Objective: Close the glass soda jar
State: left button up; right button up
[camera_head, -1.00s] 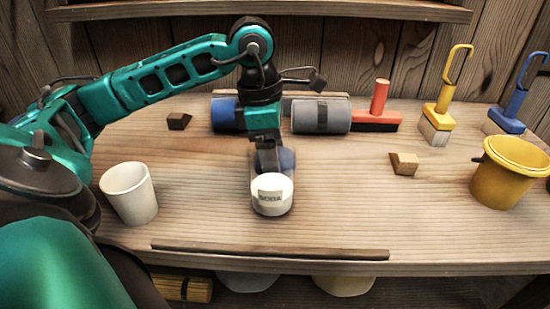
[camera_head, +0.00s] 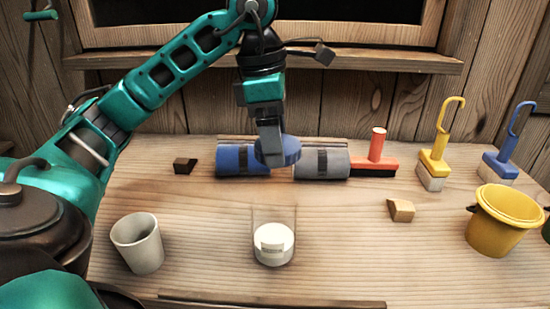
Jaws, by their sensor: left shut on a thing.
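The glass soda jar (camera_head: 273,243) stands upright and open on the workbench, with white powder in its lower part and a pale label on its front. My left gripper (camera_head: 268,155) is shut on a round blue lid (camera_head: 287,150) and holds it above the jar, apart from its rim. The gripper fingers hide the left part of the lid. The lid overlaps the rolls behind it in the picture. My right gripper is not in view.
A white cup (camera_head: 138,243) stands left of the jar. Blue (camera_head: 235,160) and grey (camera_head: 322,163) rolls lie behind. A strip (camera_head: 270,302) edges the front.

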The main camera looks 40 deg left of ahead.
pick_arm(q)
notch_tip(320, 180, up, 6)
jog(key=shift+f+p, duration=0.2)
jog(key=shift+p, duration=1)
jog(key=shift+r+p, duration=0.35)
jog(key=shift+r, duration=0.25)
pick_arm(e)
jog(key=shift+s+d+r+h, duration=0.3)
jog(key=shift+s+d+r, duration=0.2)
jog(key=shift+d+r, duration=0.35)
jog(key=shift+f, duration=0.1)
